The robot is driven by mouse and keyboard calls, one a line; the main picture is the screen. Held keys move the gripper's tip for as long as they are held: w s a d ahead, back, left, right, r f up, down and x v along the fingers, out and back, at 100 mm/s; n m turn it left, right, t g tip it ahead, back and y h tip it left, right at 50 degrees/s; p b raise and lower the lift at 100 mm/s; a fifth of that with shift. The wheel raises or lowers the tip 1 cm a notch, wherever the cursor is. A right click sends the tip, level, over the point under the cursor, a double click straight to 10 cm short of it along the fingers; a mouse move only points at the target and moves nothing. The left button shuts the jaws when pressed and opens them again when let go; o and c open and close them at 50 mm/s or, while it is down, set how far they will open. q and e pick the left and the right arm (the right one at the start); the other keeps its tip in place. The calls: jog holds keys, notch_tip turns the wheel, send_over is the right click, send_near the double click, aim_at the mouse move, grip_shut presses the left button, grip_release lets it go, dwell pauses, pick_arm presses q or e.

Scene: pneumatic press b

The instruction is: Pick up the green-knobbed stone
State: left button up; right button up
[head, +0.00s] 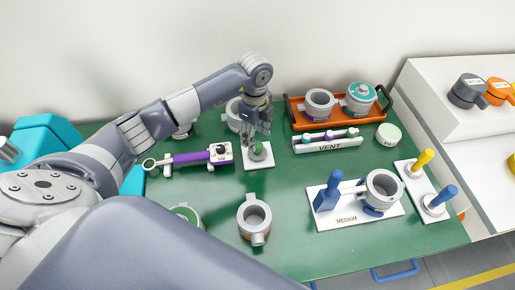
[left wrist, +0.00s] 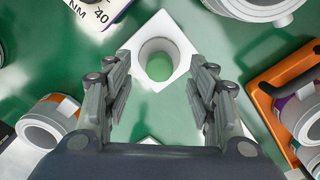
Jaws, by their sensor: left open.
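My right gripper is not in view.
A purple-handled tool (head: 190,158) lies left of the plate. A white VENT rack (head: 328,146) and an orange tray (head: 302,122) with grey pots stand to the right. A grey cup (head: 254,222) stands in front. A MEDIUM board (head: 345,217) stands at front right.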

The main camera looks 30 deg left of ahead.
aim_at(258, 144)
pick_arm(q)
jog(key=f, duration=0.1)
jog(key=f+p, duration=0.1)
jog(key=f, duration=0.1)
jog(key=f+p, duration=0.1)
jog(key=shift+d+f, duration=0.25)
jog(key=shift+d, duration=0.15)
jog(key=shift+s+f, duration=0.1)
jog(key=shift+f, duration=0.25)
jog(key=shift+c, duration=0.4)
grip_shut()
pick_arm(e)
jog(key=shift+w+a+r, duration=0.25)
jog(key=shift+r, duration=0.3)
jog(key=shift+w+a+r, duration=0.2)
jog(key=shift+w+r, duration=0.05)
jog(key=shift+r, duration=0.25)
